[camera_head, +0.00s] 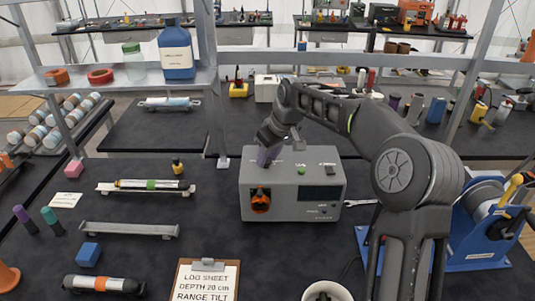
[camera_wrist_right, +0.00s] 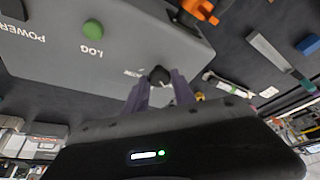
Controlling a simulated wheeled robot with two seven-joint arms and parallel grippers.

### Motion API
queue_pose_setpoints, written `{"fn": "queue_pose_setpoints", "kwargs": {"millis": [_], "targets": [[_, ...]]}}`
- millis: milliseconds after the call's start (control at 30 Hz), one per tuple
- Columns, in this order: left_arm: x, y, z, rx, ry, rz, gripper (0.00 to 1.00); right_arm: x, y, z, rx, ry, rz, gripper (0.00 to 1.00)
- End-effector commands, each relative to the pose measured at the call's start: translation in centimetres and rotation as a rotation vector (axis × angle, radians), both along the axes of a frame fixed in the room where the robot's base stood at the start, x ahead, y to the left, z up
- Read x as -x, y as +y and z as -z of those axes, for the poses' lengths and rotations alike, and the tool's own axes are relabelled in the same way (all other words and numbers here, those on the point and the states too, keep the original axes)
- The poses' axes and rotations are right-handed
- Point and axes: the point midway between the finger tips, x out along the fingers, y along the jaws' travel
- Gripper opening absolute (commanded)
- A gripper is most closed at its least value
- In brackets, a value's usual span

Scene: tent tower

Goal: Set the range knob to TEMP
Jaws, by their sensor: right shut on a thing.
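My right gripper (camera_head: 267,153) reaches down to the box's left top corner. In the right wrist view, the right gripper (camera_wrist_right: 160,88) is shut on a small black knob (camera_wrist_right: 159,75) on the box's top. The lettering beside this knob is too small and partly hidden, so its setting cannot be read. My left gripper is not in view.
A clipboard log sheet (camera_head: 207,282) lies in front of the box. A blue winch-like device (camera_head: 485,240) stands at right, and a white cup (camera_head: 326,291) at the front edge. A holder with a tube (camera_head: 150,186) is at left.

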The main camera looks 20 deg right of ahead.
Motion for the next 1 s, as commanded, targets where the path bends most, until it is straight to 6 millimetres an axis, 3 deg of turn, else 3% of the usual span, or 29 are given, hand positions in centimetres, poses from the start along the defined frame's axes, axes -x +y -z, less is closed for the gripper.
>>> {"fn": "queue_pose_setpoints", "kwargs": {"millis": [667,700,933,1000], "targets": [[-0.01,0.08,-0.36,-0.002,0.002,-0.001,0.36,0.01,-0.09,0.08,0.002,0.002,-0.092,0.0],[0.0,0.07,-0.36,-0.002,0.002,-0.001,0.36,0.01,-0.09,0.08,0.002,0.002,-0.092,0.33],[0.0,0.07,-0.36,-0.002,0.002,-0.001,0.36,0.0,-0.08,0.05,0.001,0.002,-0.091,0.52],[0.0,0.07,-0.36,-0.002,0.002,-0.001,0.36,0.0,-0.08,0.05,0.001,0.002,-0.091,0.52]]}}
